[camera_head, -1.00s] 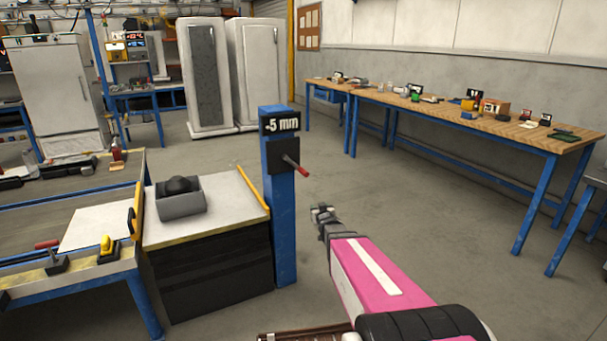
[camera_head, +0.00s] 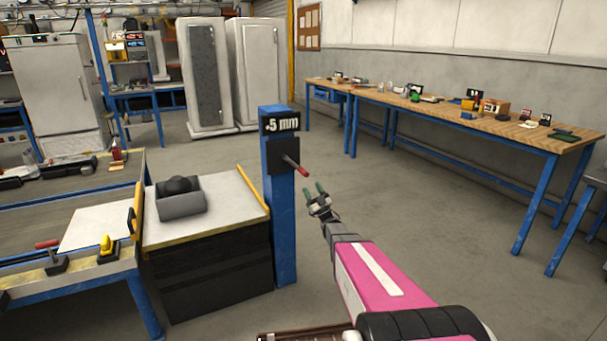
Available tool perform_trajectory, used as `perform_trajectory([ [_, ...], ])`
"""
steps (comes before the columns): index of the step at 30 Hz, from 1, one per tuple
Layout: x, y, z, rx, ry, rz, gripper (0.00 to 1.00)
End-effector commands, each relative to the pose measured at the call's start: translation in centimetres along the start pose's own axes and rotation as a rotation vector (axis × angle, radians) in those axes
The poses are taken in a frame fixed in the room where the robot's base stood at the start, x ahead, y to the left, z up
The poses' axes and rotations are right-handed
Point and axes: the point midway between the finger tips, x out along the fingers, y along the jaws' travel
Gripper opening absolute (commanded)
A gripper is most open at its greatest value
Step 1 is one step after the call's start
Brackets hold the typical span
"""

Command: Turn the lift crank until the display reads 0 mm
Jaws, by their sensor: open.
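The lift crank (camera_head: 296,166) sticks out to the right from a dark box on the blue post, with a red handle at its outer end. The display (camera_head: 280,124) at the top of the post reads -5 mm, though its sign is small and hard to make out. My gripper (camera_head: 314,189) is open and empty, just below and to the right of the crank handle. Its two green-tipped fingers point up toward the handle, with a small gap visible in the picture.
Left of the post (camera_head: 283,235) is a white-topped lift platform (camera_head: 227,212) bearing a grey bin (camera_head: 181,198). A blue-framed bench (camera_head: 75,285) adjoins it. A long wooden workbench (camera_head: 450,120) stands at the right. The floor between is clear.

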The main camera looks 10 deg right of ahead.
Motion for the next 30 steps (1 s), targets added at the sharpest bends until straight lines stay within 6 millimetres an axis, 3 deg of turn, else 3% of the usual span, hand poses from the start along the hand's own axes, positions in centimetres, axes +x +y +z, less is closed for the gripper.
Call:
perform_trajectory([
  [6,4.2,0.0,0.1,0.000,0.002,0.000,0.53],
  [13,7.5,0.1,0.1,0.000,0.001,0.001,0.53],
  [19,8.7,0.0,0.1,0.000,-0.001,0.002,0.53],
  [28,8.8,0.0,0.0,0.000,-0.002,0.002,0.53],
  [30,8.8,0.0,0.0,0.000,-0.001,0.002,0.30],
])
